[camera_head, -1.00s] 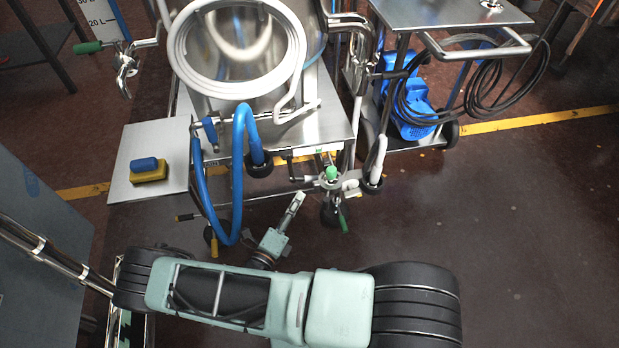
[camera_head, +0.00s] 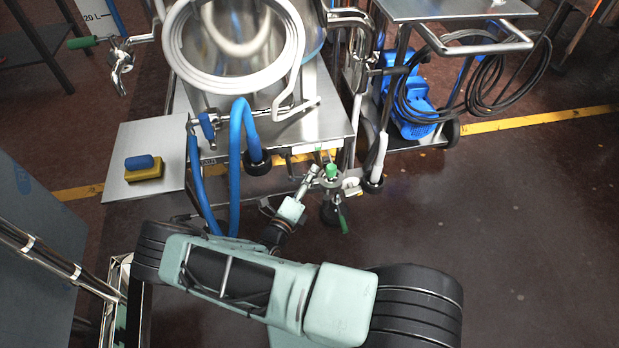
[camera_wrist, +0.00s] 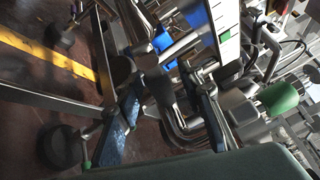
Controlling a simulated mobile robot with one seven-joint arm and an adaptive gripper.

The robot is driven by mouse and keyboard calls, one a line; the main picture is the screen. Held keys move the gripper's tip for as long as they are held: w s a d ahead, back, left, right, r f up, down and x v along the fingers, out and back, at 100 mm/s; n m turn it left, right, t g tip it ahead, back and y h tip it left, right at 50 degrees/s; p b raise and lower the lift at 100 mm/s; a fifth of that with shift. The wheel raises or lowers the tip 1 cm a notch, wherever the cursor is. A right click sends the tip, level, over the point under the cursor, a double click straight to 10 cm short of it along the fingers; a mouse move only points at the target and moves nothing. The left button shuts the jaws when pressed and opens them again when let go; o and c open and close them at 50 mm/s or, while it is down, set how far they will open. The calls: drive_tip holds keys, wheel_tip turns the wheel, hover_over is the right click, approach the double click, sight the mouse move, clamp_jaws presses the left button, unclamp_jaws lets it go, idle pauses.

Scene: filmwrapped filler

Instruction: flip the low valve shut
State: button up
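The low valve cluster (camera_head: 348,183) is at the front of the steel cart, below its deck. It has metal pipework, a green knob (camera_head: 332,170) and a green-tipped lever (camera_head: 343,224) hanging down. My gripper (camera_head: 311,172) is just left of the green knob, its tips close to the pipework. In the wrist view my gripper (camera_wrist: 166,90) has its two dark blue fingers spread apart. A dark handle-like part (camera_wrist: 158,84) and a curved metal pipe (camera_wrist: 180,130) show between or behind them. I cannot tell if they touch. The green knob (camera_wrist: 279,98) is at right there.
A blue hose (camera_head: 237,170) loops down left of my gripper. A steel plate (camera_head: 120,170) holds a yellow-and-blue sponge (camera_head: 144,168). A cart with coiled black cable (camera_head: 410,105) stands at the right. The floor at the right is clear.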

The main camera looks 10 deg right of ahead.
clamp_jaws()
